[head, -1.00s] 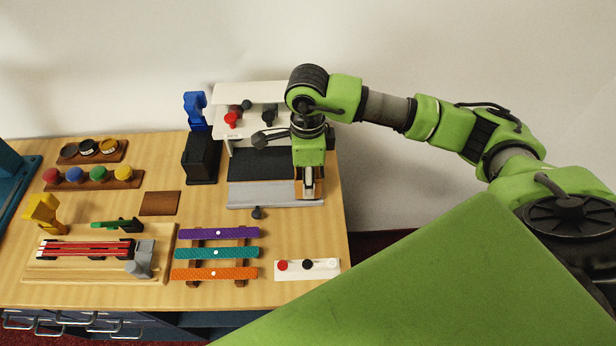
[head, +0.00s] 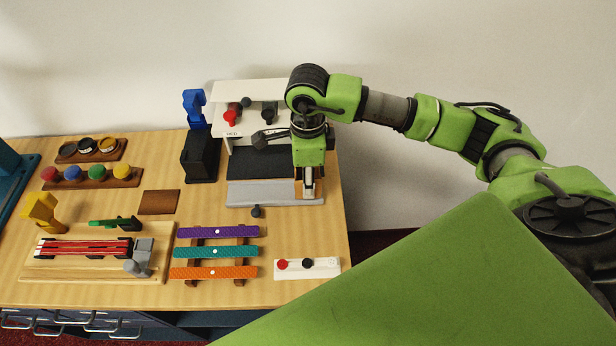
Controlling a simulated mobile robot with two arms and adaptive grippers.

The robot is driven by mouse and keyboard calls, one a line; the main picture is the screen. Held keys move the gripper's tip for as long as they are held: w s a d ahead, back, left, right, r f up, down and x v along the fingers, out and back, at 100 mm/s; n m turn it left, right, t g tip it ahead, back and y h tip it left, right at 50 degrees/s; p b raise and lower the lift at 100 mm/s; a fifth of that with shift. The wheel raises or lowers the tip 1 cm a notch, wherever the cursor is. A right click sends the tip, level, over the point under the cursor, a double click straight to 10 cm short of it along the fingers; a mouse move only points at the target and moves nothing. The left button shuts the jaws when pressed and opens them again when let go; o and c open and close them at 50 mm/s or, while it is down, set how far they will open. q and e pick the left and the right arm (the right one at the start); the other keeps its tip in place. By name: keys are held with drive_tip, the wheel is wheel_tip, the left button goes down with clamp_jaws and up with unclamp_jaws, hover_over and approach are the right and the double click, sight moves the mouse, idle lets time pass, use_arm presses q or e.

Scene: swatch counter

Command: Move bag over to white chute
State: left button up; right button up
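I cannot make out a thing that is clearly a bag. A white housing (head: 222,92) stands at the back of the counter and has red and dark knobs on it; I cannot tell whether it is the white chute. My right gripper (head: 308,194) points down over the right end of a grey slab (head: 262,193) in front of that housing. A narrow tan piece shows beside its fingers. Whether the fingers are open or hold something is too small to tell. My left gripper is out of view.
A black holder (head: 200,158) with a blue piece (head: 194,108) stands left of the housing. Purple (head: 235,231), teal (head: 235,251) and orange (head: 235,272) strips lie in front, beside a white button panel (head: 322,268). A wooden board (head: 60,272) is at left. Some bare wood shows between.

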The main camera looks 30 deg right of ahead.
drive_tip(key=shift+f+b, duration=0.3)
drive_tip(key=o, duration=0.9)
drive_tip(key=shift+o, duration=0.2)
drive_tip(key=shift+r, duration=0.15)
wheel_tip(320, 180, up, 12)
drive_tip(key=shift+f, duration=0.2)
